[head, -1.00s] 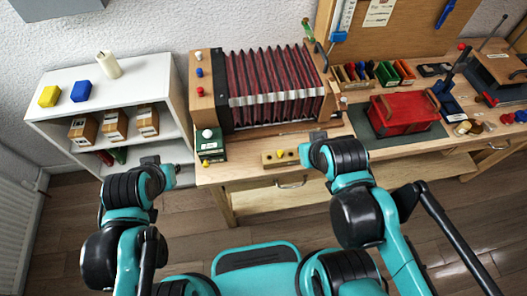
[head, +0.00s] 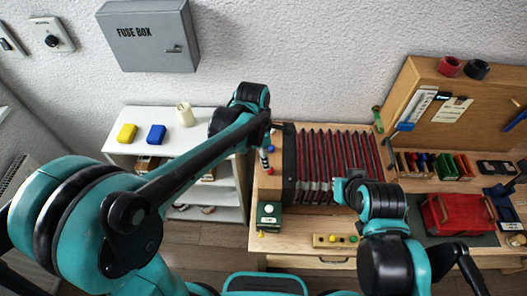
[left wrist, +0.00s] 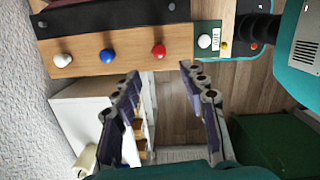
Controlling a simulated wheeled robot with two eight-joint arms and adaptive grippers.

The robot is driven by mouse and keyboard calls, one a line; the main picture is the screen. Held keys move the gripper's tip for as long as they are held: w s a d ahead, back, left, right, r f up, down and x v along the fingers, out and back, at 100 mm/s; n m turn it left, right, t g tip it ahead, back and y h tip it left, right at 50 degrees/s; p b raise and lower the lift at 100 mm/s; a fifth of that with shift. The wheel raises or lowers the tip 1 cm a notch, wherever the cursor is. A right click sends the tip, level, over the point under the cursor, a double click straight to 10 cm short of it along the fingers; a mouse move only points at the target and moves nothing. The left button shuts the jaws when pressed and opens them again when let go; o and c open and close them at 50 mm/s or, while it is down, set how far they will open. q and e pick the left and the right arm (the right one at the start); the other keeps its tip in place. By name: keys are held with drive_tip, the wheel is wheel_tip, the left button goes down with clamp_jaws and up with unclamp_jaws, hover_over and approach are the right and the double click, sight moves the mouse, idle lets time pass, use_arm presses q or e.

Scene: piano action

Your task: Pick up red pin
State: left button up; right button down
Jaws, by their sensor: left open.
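The red pin (left wrist: 158,51) is a small rounded knob on the wooden end block (left wrist: 85,66) of the bellows piece. A blue pin (left wrist: 107,55) and a white pin (left wrist: 63,59) sit in a row to its left in the left wrist view. My left gripper (left wrist: 159,72) is open and empty, its fingertips apart just below the red pin in that view, not around it. In the head view my left gripper (head: 265,148) is beside the block and partly covers the pins. My right gripper (head: 345,186) is in front of the red bellows (head: 335,155); its jaws are unclear.
A green box with a white knob (head: 268,216) stands in front of the end block. A wooden strip with coloured knobs (head: 335,240) lies near the bench's front edge. A fuse box (head: 150,50) hangs above.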

sight(271, 173)
use_arm(q)
drive_tip(key=shift+n, duration=0.3)
drive_tip(key=f, duration=0.2)
drive_tip(key=d+f+b, duration=0.1)
drive_tip(key=f, duration=0.4)
drive_tip(key=shift+w+d+f, duration=0.2)
drive_tip(key=shift+d+f, duration=0.15)
drive_tip(key=shift+d, duration=0.05)
drive_tip(key=c, duration=1)
